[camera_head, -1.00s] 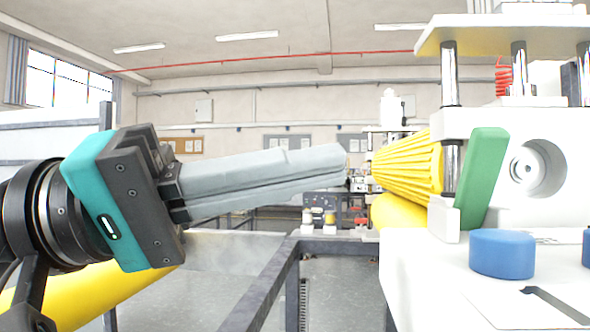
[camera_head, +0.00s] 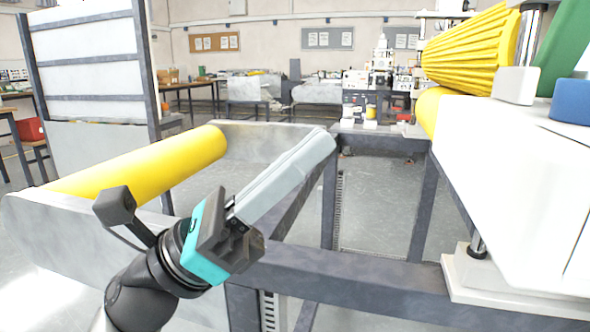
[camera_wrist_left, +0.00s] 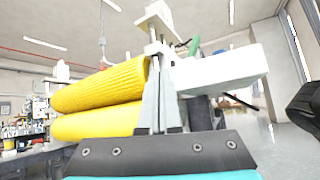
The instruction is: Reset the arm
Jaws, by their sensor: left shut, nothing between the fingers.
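My left gripper (camera_head: 318,145) is in the middle of the head view, its long grey fingers together and pointing up and to the right. Nothing is between the fingers. It is in free air in front of the dark metal frame, apart from the machine. Its fingers also show in the left wrist view (camera_wrist_left: 160,95), closed side by side in front of the machine. My right gripper is in neither view.
A ribbed yellow roller (camera_head: 470,50) and a white machine housing (camera_head: 510,160) stand at the right. A smooth yellow roll (camera_head: 150,165) lies at the left. A dark metal frame (camera_head: 390,280) crosses the front. A blue knob (camera_head: 572,100) sits on the housing.

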